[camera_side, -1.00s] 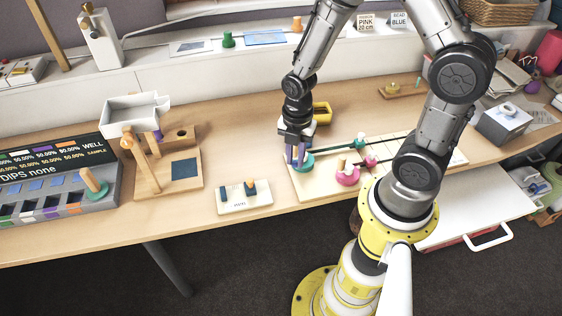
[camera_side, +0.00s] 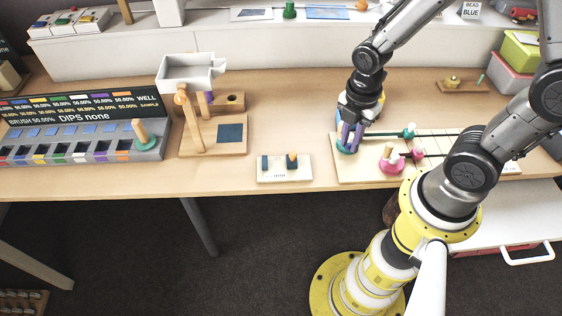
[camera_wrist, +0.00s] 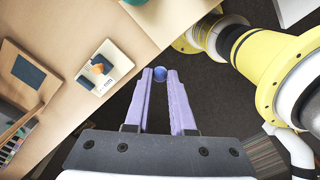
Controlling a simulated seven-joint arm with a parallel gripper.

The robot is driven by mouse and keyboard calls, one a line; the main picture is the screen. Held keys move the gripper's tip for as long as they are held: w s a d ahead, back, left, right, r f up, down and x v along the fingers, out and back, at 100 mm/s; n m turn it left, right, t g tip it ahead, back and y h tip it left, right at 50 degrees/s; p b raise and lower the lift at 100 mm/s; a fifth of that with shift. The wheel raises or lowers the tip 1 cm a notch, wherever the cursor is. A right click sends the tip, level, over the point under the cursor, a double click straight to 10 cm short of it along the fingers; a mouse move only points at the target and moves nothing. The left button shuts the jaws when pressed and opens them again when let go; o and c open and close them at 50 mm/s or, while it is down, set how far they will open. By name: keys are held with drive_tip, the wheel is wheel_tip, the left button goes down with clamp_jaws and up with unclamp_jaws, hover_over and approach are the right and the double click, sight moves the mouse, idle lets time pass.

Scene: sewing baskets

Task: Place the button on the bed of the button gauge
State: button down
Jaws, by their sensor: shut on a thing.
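The button (camera_wrist: 159,74) is a small round blue piece between my purple fingertips in the wrist view. My gripper (camera_wrist: 160,80) is shut on it; in the side view I cannot make the button out. In the side view my gripper (camera_side: 349,138) points down near the left end of the pale board, by a teal disc. The button gauge, as I take it, is the small white plate (camera_side: 275,177) with a dark blue block and an orange-topped piece, left of my gripper. The gauge also shows left of my fingers in the wrist view (camera_wrist: 108,84).
The pale board (camera_side: 357,174) carries pink and green pegged pieces. A wooden stand with a white tray (camera_side: 188,73) is left of the gauge, and a dip station (camera_side: 80,145) is farther left. Bare table lies between gauge and board; the front edge is close.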

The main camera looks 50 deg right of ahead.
drive_tip(key=w+a, duration=0.3)
drive_tip(key=a, duration=0.1)
drive_tip(key=n, duration=0.1)
hover_over(277, 164)
drive_tip(key=f, duration=0.9)
drive_tip(key=shift+s, duration=0.4)
drive_tip(key=shift+w+f, duration=0.4)
drive_tip(key=shift+f, duration=1.6)
drive_tip(key=shift+f, duration=0.15)
drive_tip(key=c, duration=1)
unclamp_jaws()
drive_tip(key=shift+c, duration=0.2)
